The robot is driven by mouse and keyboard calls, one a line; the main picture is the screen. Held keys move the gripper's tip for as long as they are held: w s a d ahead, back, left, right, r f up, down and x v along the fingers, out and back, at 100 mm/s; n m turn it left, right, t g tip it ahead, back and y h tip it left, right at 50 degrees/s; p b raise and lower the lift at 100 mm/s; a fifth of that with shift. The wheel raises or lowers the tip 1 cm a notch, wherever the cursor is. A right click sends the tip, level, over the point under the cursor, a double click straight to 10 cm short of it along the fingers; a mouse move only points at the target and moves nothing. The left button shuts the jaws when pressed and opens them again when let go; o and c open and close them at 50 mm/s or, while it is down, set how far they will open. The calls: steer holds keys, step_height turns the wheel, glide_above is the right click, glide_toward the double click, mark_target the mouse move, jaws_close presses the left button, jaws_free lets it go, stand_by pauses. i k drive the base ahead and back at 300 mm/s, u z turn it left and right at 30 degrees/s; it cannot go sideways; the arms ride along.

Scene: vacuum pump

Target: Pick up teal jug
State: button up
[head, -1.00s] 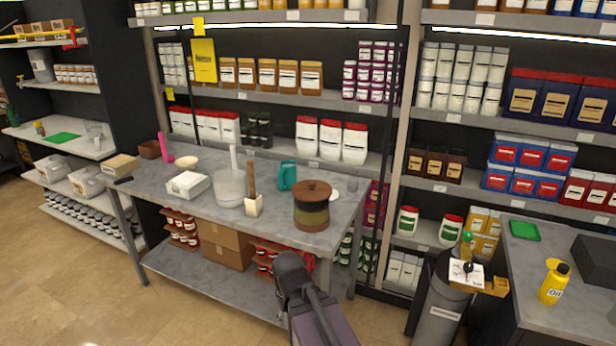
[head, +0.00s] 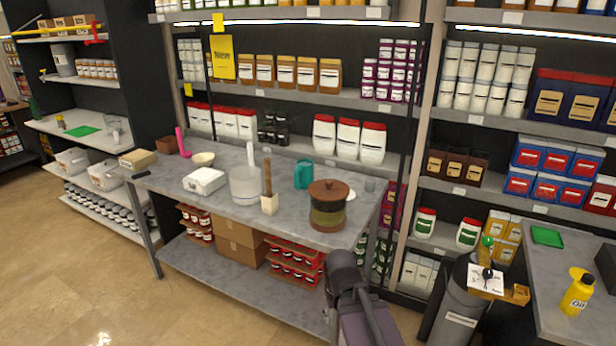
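The teal jug (head: 303,174) stands upright on the grey metal table (head: 222,216), toward its back right. A brown-lidded pot (head: 328,207) stands in front of it to the right, and a wooden-handled tool in a pale block (head: 268,200) stands in front to the left. Nothing touches the jug that I can see. My arm (head: 357,300) shows at the bottom, in front of the table. My gripper's fingers cannot be made out, so I cannot tell whether it is open or shut.
A clear container (head: 245,186), a white box (head: 204,181) and a cream bowl (head: 203,159) stand on the table's left half. A grey cylinder (head: 460,305) and a counter with a yellow oil bottle (head: 577,291) are at right. Stocked shelves rise behind. The floor at left is clear.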

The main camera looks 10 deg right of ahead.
mark_target(303, 173)
steer(key=u, duration=0.05)
steer(key=i, duration=1)
